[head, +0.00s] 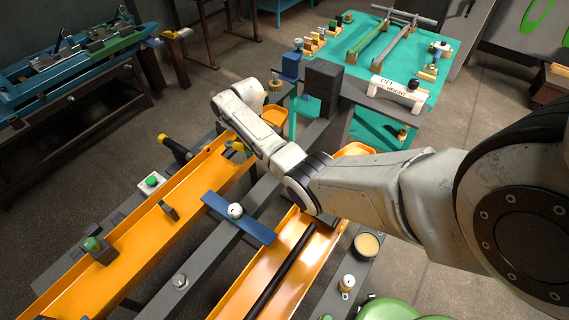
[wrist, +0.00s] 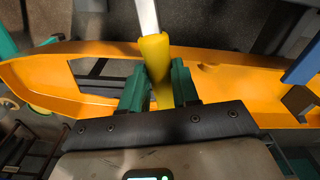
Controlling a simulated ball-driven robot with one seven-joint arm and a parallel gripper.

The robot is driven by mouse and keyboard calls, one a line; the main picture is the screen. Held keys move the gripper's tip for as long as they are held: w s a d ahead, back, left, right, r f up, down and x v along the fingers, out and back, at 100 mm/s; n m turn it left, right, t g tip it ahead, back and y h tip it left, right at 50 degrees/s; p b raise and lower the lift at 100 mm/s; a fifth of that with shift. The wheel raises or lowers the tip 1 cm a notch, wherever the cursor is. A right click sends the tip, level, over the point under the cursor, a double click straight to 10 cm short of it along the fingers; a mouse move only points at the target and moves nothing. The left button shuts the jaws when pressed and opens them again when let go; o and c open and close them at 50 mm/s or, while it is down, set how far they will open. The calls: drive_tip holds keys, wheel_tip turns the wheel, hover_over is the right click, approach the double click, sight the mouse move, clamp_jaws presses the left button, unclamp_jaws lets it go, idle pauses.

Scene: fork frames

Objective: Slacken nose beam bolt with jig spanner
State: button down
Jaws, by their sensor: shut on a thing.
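My gripper (head: 238,152) is over the far end of the left orange trough (head: 165,225) in the head view. In the wrist view the green fingers of my gripper (wrist: 160,90) are shut on the yellow handle of a tool, which I take to be the jig spanner (wrist: 155,52). Its pale shaft runs up out of the picture, so its working end is hidden. A grey bolt head (head: 180,281) stands on the dark beam (head: 203,262) between the troughs. I cannot tell whether this is the nose beam bolt.
A blue crosspiece (head: 255,230) with a white knob (head: 235,210) lies across the beam. A black bar (head: 285,270) lies in the right trough. A black handle with a yellow end (head: 172,148) sticks out beside the left trough. A dark upright block (head: 323,82) stands behind.

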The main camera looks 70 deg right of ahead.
drive_tip(key=shift+r, duration=1.1)
idle(1.1)
drive_tip(key=shift+r, duration=3.15)
